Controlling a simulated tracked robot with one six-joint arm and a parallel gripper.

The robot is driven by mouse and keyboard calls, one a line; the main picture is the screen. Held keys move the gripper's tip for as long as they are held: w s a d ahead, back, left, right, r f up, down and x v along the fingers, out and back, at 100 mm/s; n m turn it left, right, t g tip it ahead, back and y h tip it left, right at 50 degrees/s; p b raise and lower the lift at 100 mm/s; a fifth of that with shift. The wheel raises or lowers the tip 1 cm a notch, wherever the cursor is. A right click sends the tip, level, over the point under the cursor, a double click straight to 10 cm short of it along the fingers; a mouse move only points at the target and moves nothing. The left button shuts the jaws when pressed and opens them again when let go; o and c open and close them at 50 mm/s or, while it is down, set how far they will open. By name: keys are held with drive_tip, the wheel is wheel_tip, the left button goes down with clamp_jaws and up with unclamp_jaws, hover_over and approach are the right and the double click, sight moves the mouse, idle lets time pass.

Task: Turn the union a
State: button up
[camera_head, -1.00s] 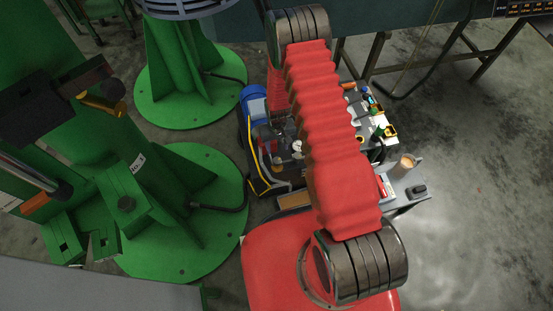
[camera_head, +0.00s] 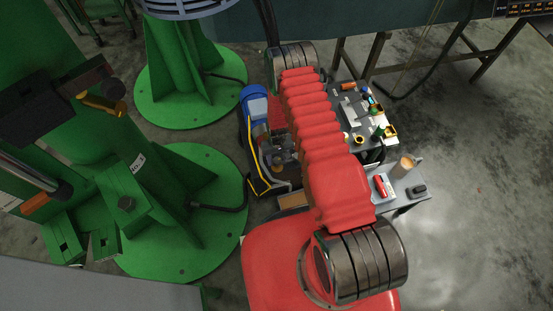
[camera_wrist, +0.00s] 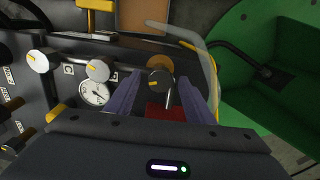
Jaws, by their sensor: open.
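In the wrist view my gripper (camera_wrist: 162,84) is open, with its two purple-grey fingers pointing at a dark panel. A round dark knob-like fitting (camera_wrist: 158,80) with a yellow mark shows between the fingers, with a short shiny metal piece below it. I cannot tell whether the fingers touch it. No label names union a, so I cannot tell whether this fitting is it. In the head view the small machine (camera_head: 262,150) with a blue motor and yellow hose stands left of my red arm. My arm hides part of it, and my gripper does not show there.
In the wrist view, a light knob (camera_wrist: 37,62), another knob (camera_wrist: 97,70) and a round gauge (camera_wrist: 93,93) sit left of the fingers. A grey and yellow hose (camera_wrist: 212,62) curves close on the right. In the head view a tool-covered table (camera_head: 345,100) stands right of my arm.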

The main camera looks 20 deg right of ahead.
drive_tip(key=shift+f, duration=0.15)
drive_tip(key=shift+c, duration=0.5)
drive_tip(key=c, duration=0.9)
